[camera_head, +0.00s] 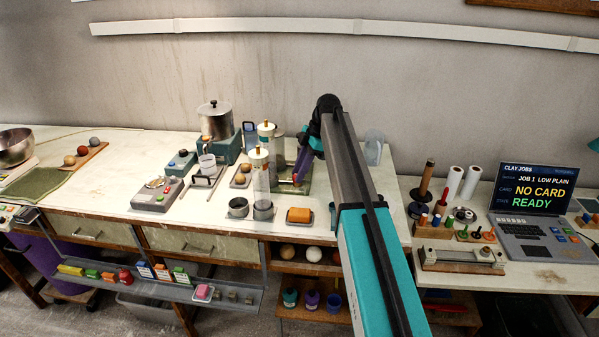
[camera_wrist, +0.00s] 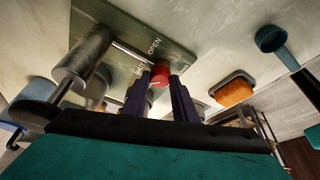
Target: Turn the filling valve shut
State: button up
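The filling valve's red knob (camera_wrist: 160,72) sits on a green plate (camera_wrist: 112,22) printed with OPEN and SHUT. A white mark shows on the knob's near side, close to the SHUT lettering. My gripper (camera_wrist: 160,82) has its two dark purple fingers on either side of the knob, and they appear to touch it.
A clear cylinder (camera_head: 261,180) with a metal base stands just left of my gripper. An orange block in a tray (camera_head: 299,215) lies in front; it also shows in the wrist view (camera_wrist: 233,92). A steel pot (camera_head: 214,118) stands further left.

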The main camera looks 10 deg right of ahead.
jog(key=o, duration=0.4)
jog(key=shift+r, duration=0.1)
jog(key=b+v, duration=0.2)
jog(key=v, duration=1.1)
jog(key=shift+r+b, duration=0.3)
jog(key=shift+b, duration=0.05)
